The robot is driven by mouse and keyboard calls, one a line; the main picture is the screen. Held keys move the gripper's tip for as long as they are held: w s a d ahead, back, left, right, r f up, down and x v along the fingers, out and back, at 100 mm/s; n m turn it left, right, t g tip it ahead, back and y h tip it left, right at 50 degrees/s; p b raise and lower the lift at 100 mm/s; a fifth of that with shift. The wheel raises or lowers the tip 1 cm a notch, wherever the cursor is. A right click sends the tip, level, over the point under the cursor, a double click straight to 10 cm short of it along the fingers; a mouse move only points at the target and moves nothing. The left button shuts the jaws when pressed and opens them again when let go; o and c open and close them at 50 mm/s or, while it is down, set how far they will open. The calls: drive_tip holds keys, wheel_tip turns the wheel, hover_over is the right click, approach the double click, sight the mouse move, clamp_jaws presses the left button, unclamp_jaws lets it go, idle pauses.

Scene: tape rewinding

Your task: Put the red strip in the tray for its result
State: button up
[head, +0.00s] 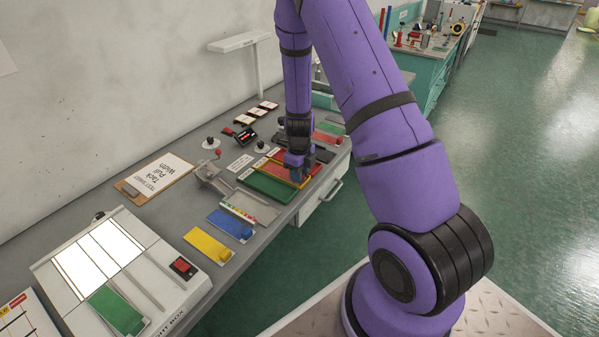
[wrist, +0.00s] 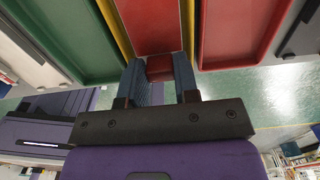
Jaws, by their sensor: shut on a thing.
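The red strip (wrist: 148,25) shows in the wrist view with its small red block (wrist: 160,68) at the near end. My gripper (wrist: 160,75) is shut on that block. It also shows in the head view (head: 297,178), low at the trays. The strip is over the yellow tray (wrist: 116,30), whose rim shows on both sides of it; I cannot tell whether it touches the tray floor. The green tray (wrist: 75,40) lies to the left and the red tray (wrist: 238,35) to the right. My arm partly hides the trays in the head view.
A blue strip (head: 228,222) and a yellow strip (head: 205,243) lie on the bench. A green strip (head: 117,308) lies on the light box at lower left. A fixture with a red knob (head: 217,153) and a clipboard (head: 160,177) stand left of the trays.

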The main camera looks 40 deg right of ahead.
drive_tip(key=shift+f, duration=0.1)
drive_tip(key=o, duration=0.9)
